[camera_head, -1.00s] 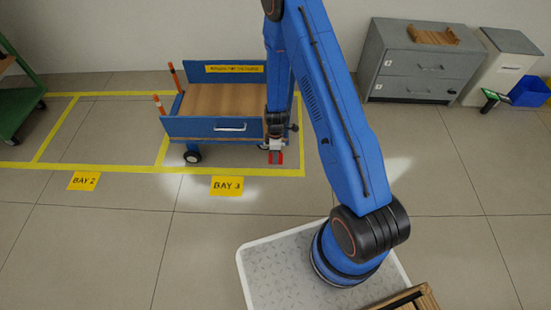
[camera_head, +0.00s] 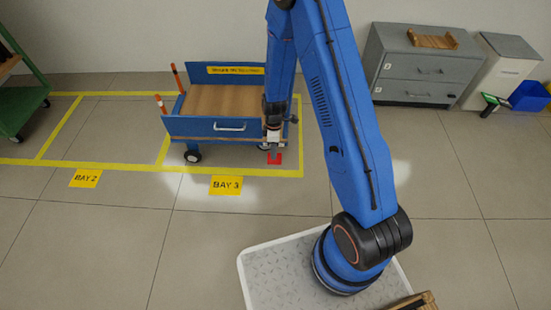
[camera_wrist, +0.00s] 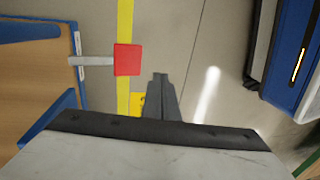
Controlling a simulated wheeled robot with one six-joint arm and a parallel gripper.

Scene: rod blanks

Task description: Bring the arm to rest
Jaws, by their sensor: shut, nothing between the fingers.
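My blue arm (camera_head: 345,120) rises from its base and bends over, with the forearm hanging down in front of the blue cart. My gripper (camera_head: 274,153) points downward at the cart's right front corner in the head view. In the wrist view the gripper fingers (camera_wrist: 160,78) are together with nothing between them. A red pad (camera_wrist: 128,60) shows beside the fingertips, apart from them in the picture; in the head view the red pad (camera_head: 275,159) is just below the gripper.
The blue cart (camera_head: 190,127) with a wooden deck stands in the yellow-taped bay by the BAY 3 sign (camera_head: 226,185). A grey cabinet (camera_head: 418,70) and a blue bin (camera_head: 529,96) stand at the back right. A green cart (camera_head: 25,95) is at far left. The middle floor is clear.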

